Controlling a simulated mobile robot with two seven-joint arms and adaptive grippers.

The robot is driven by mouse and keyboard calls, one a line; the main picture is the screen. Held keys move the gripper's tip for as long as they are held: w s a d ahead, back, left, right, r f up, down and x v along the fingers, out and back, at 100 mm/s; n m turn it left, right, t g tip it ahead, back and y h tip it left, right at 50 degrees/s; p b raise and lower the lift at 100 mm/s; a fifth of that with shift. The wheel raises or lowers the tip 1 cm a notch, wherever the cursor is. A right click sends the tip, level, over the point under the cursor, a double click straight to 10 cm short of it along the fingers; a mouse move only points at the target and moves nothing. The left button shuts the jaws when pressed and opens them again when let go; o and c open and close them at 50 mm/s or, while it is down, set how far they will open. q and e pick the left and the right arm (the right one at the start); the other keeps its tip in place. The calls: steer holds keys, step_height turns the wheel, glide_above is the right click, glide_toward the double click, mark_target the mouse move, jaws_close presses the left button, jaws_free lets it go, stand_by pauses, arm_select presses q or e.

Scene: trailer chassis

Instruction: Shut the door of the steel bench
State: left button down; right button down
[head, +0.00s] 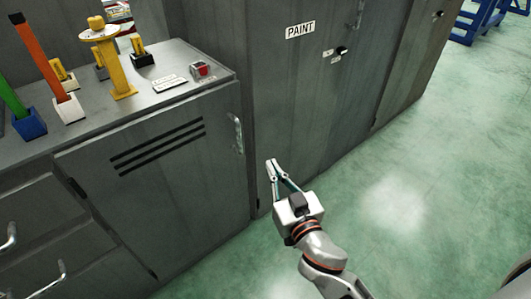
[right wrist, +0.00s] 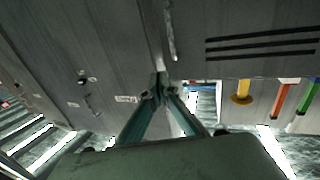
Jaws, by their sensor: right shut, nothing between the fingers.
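The steel bench (head: 215,77) stands at the left in the head view. Its grey door (head: 170,190) has three dark slots and a pale upright handle (head: 238,133) near its right edge. The door looks flush or nearly flush with the bench front; I cannot tell whether a small gap is left. The door also shows upside down in the right wrist view (right wrist: 225,62), with its handle (right wrist: 171,38). My right gripper (head: 271,164) is shut and empty, just right of the handle and apart from it in the picture. My left gripper is not in view.
A tall grey cabinet labelled PAINT (head: 300,90) stands right of the bench. Drawers (head: 35,215) are left of the door. A red button box (head: 202,70) and several coloured tools in holders stand on the bench top. The green floor (head: 420,190) at right is clear.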

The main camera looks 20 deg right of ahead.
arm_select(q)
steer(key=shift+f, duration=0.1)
arm_select(e)
steer(key=w, duration=0.6)
steer(key=shift+w, duration=0.2)
